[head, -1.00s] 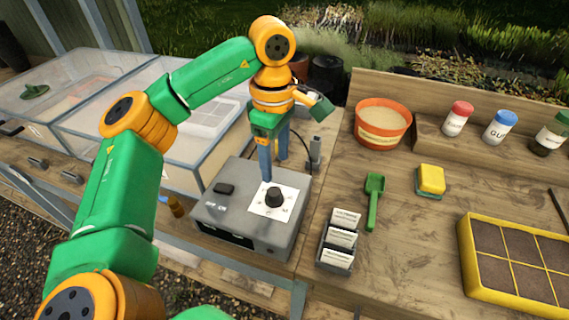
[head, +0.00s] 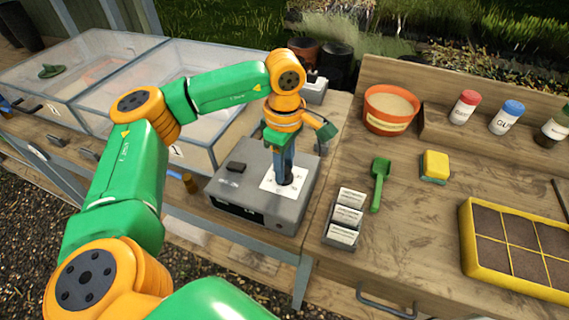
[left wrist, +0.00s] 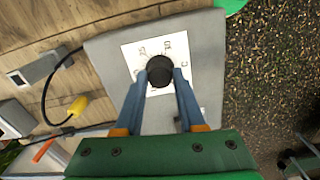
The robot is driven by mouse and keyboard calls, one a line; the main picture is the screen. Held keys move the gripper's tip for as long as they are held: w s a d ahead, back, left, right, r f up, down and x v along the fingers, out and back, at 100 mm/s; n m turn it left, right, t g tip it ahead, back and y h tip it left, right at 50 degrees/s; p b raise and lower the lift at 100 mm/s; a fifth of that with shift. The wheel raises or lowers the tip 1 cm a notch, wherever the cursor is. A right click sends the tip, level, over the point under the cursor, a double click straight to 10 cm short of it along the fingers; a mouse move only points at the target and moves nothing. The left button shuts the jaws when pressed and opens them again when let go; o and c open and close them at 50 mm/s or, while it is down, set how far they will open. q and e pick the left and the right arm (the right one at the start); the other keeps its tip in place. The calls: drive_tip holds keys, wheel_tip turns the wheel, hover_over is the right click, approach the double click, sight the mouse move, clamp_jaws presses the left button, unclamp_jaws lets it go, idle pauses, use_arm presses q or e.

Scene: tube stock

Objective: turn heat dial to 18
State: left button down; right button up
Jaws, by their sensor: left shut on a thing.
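The heat dial is a black knob on a white printed plate on top of a grey control box (head: 240,200). In the left wrist view the black dial (left wrist: 160,71) sits between the two blue fingers of my left gripper (left wrist: 160,78), which is shut on it. In the head view my left gripper (head: 284,178) points down over the white plate (head: 268,182) and mostly hides the dial. Some numbers show on the plate in the wrist view, but the dial's setting cannot be read. My right gripper is not in view.
A black switch (head: 236,167) sits on the box. Clear-lidded trays (head: 205,140) stand to its left. A seed packet holder (head: 345,216), green scoop (head: 380,182), yellow sponge (head: 435,165) and orange pot (head: 390,110) lie to the right.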

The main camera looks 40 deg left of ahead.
use_arm(q)
drive_tip(key=shift+f+n+b, duration=0.2)
drive_tip(key=shift+n+b, duration=0.3)
drive_tip(key=shift+n, duration=0.7)
drive_tip(key=shift+r+n, duration=0.15)
drive_tip(key=shift+n, duration=1.05)
drive_tip(key=c, duration=0.5)
unclamp_jaws()
wheel_tip(320, 180, up, 7)
drive_tip(key=shift+r, duration=0.1)
